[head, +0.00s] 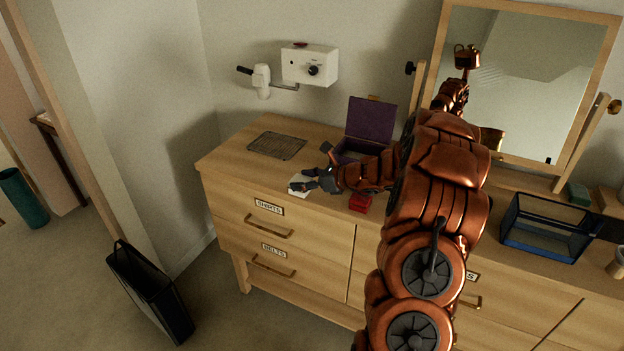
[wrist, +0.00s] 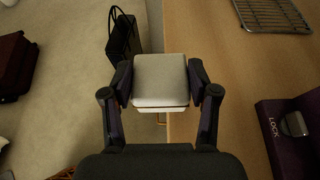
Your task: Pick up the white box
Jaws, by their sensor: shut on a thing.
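The white box (wrist: 160,82) is small, pale and square-topped, and sits between my gripper's fingers in the wrist view. In the head view the white box (head: 300,183) shows at the front edge of the dresser top, partly hidden by my gripper. My gripper (wrist: 159,85) is shut on it, with a black finger pressed to each side. In the head view my gripper (head: 303,184) reaches left over the dresser's front edge. I cannot tell whether the box touches the dresser top.
The wooden dresser (head: 222,163) carries a wire rack (head: 277,146), an open purple box (head: 371,120), a red item (head: 360,202), a glass case (head: 546,228) and a mirror (head: 520,80). A white wall device (head: 310,65) hangs above. A black bag (head: 150,292) stands on the floor.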

